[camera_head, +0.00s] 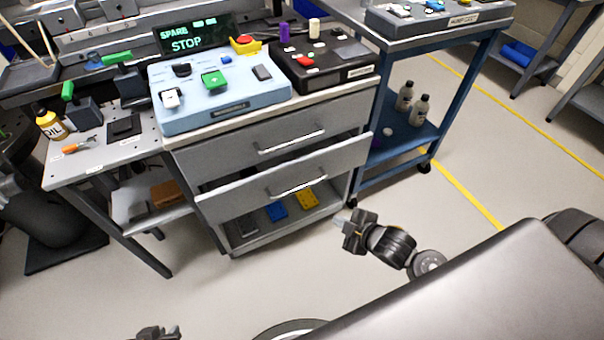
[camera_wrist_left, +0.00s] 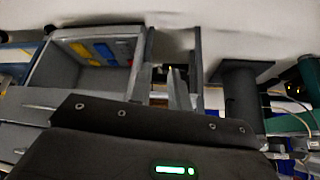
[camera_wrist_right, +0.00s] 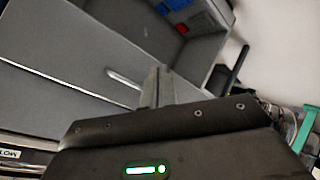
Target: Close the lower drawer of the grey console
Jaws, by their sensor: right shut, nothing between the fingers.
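The grey console (camera_head: 216,165) has two drawer fronts with bar handles. The upper drawer (camera_head: 230,143) looks shut. The lower drawer (camera_head: 240,200) is pulled out, its front standing forward of the upper one, with its bar handle (camera_head: 297,187) facing me. My right gripper (camera_head: 343,222) is shut and empty, in front of the console's lower right, apart from the drawer. In the right wrist view its fingers (camera_wrist_right: 158,87) appear over a grey front with a handle (camera_wrist_right: 125,79). My left gripper (camera_head: 155,334) is at the bottom edge; its fingers (camera_wrist_left: 179,88) look together and empty.
An open compartment below the drawer holds blue (camera_head: 277,211) and yellow (camera_head: 306,198) pieces. A side table (camera_head: 85,170) stands left of the console, a blue cart (camera_head: 410,140) with bottles right. The floor (camera_head: 230,290) in front is clear.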

